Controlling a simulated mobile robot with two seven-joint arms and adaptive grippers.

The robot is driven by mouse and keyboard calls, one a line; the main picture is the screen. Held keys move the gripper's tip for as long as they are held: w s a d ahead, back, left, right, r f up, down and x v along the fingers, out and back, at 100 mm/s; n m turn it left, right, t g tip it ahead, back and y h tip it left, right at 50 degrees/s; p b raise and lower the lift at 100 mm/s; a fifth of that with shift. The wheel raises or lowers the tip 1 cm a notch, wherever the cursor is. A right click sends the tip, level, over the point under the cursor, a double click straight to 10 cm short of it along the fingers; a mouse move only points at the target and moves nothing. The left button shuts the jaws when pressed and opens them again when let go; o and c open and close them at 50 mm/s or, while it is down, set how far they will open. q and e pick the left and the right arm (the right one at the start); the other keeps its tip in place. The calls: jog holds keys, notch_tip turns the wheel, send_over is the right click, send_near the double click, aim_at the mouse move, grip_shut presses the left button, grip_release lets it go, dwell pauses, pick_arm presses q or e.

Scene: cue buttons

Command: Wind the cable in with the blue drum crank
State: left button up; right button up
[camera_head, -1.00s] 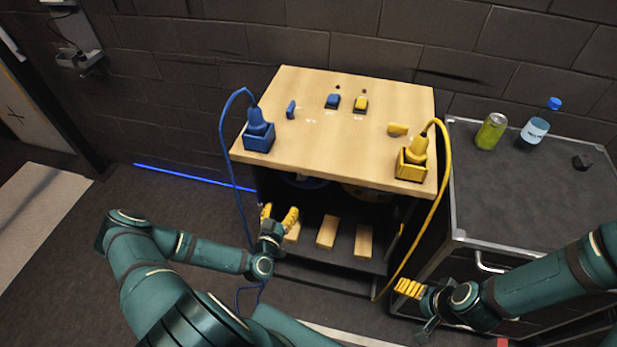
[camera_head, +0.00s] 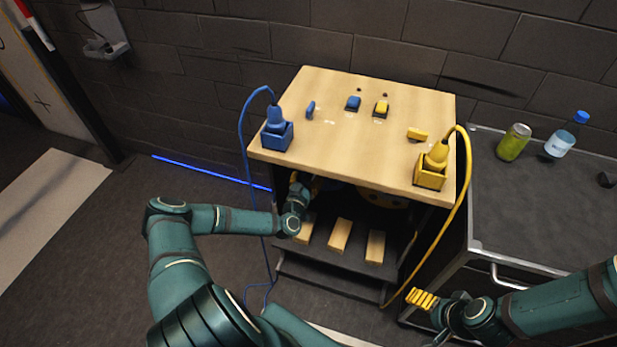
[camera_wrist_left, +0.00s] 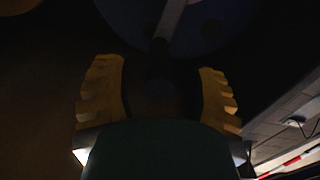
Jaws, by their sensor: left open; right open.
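The blue drum (camera_wrist_left: 205,25) is at the top of the left wrist view, with a grey crank bar (camera_wrist_left: 168,18) across it. A dark crank handle (camera_wrist_left: 160,75) seems to lie between my fingers; contact cannot be told. My left gripper (camera_head: 298,180) is open and reaches under the table top; its fingers also show in the left wrist view (camera_wrist_left: 160,85). In the head view the drum is mostly hidden. The blue cable (camera_head: 243,150) runs from the blue plug (camera_head: 276,118) down to the floor. My right gripper (camera_head: 421,298) is open and empty at lower right.
The wooden table top (camera_head: 350,150) overhangs my left gripper. A yellow drum (camera_head: 380,197) sits beside the blue one. Wooden blocks (camera_head: 340,235) lie on the shelf below. A yellow cable (camera_head: 462,190) hangs at the right, near a grey cart (camera_head: 530,215) with a can and a bottle.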

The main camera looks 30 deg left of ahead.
pick_arm(q)
jog(key=shift+w+a, duration=0.1)
jog(key=shift+w, duration=0.25)
grip_shut()
jog(key=shift+d+m, duration=0.25)
jog(key=shift+m, duration=0.05)
